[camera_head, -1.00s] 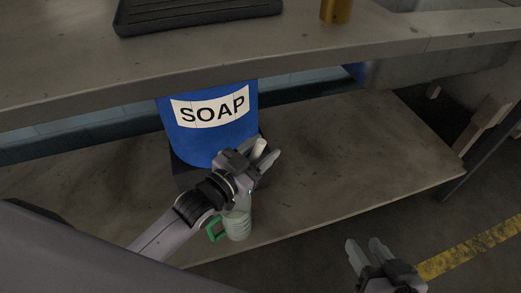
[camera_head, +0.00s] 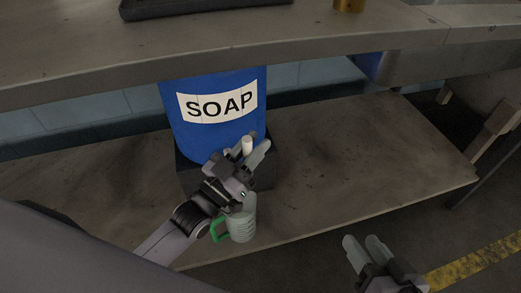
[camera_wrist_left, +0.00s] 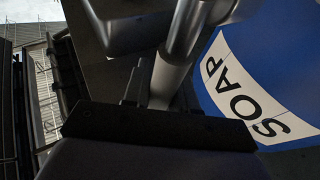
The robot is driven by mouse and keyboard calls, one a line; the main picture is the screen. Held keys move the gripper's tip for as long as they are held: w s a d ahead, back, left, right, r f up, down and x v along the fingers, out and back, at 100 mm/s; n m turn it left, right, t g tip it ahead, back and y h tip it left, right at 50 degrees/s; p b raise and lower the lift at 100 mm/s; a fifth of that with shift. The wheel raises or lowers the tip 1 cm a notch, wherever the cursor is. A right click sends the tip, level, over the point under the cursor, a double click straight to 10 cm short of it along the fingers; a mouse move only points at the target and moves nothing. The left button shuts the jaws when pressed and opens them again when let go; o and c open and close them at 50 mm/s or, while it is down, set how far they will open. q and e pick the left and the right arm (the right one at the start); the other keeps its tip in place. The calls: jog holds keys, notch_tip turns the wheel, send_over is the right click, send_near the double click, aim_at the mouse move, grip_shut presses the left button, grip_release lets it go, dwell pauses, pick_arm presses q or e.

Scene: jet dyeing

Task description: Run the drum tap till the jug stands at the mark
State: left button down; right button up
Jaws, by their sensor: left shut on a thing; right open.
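The blue drum (camera_head: 215,140) with a white SOAP label stands on the lower shelf; part of it and its label also show in the left wrist view (camera_wrist_left: 285,50). My left gripper (camera_head: 255,150) is in front of the drum, shut on a pale rod that looks like the tap's handle (camera_head: 247,146). The rest of the tap is hidden by the gripper. The clear jug (camera_head: 242,228) with a green handle stands upright just below the gripper, partly covered by it. Its mark and liquid level cannot be made out. My right gripper (camera_head: 365,248) is open and empty at the lower right.
The grey upper bench (camera_head: 180,45) overhangs the drum, with a dark tray (camera_head: 200,8) and a brass-coloured cylinder (camera_head: 349,4) on it. The lower shelf (camera_head: 370,150) is clear to the right of the drum. A yellow line (camera_head: 480,255) crosses the floor.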

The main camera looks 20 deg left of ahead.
aim_at(244, 158)
jog(key=shift+a, duration=0.1)
pick_arm(q)
jog(key=c, duration=1)
grip_release()
jog(key=shift+s+a, duration=0.1)
jog(key=p+v, duration=0.1)
jog(key=v, duration=0.5)
jog(key=shift+f, duration=0.15)
jog(key=shift+s+a+f, duration=0.2)
jog(key=shift+s, duration=0.25)
pick_arm(e)
jog(key=shift+s+d+f+h, duration=0.15)
jog(key=shift+s+d+h, duration=0.15)
jog(key=shift+d, duration=0.3)
